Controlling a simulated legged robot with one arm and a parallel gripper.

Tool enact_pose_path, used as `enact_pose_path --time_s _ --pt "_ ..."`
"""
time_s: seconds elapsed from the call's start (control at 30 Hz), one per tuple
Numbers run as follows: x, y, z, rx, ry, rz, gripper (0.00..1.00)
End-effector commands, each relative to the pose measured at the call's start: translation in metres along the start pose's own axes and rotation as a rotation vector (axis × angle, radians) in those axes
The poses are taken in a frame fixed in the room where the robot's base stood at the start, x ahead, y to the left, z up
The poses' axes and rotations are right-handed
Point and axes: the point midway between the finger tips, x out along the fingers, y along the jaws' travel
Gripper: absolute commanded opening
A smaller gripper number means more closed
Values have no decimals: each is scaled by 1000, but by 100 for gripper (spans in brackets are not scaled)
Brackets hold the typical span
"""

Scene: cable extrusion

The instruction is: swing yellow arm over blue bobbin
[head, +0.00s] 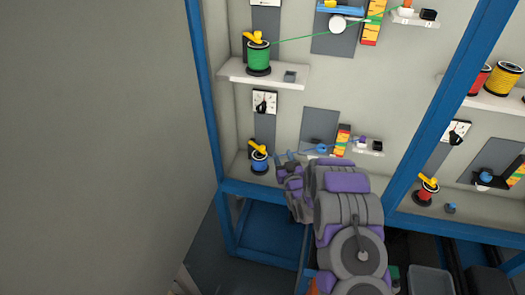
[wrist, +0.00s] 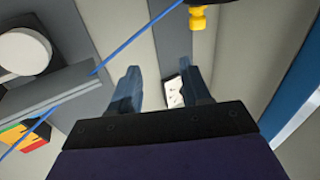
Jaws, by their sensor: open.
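The blue bobbin (head: 259,162) stands upright on a dark base at the lower left of the blue-framed cabinet, in the head view. The yellow arm (head: 256,147) is at the bobbin's top and slants to the upper left; I cannot tell exactly how it sits over the rim. In the wrist view a yellow piece (wrist: 198,18), likely this arm, shows at the top edge; the bobbin is mostly cut off there. My gripper (head: 283,157) is just right of the bobbin, apart from it. Its two fingers (wrist: 163,86) are spread, with nothing held between them.
A blue cable (wrist: 140,35) crosses in front of the fingers in the wrist view. A white dial panel (head: 264,102) is above the bobbin. A shelf with a green bobbin (head: 258,58) is higher up. A blue frame post (head: 203,90) borders the left side.

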Motion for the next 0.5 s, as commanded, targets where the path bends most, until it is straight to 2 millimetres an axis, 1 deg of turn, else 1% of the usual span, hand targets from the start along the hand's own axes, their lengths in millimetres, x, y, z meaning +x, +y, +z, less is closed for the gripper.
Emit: enact_pose_path --time_s 0.03,0.07,0.2,0.3,0.4,0.5 --pt "-9 6 6 9 -7 -44 47" --pt "-15 6 9 16 -10 -76 47" --pt "-42 2 17 46 -26 -208 47" --pt "-57 0 20 62 -33 -270 47" --pt "-65 -3 20 70 -36 -305 47" --pt "-63 -6 20 72 -36 -318 47"
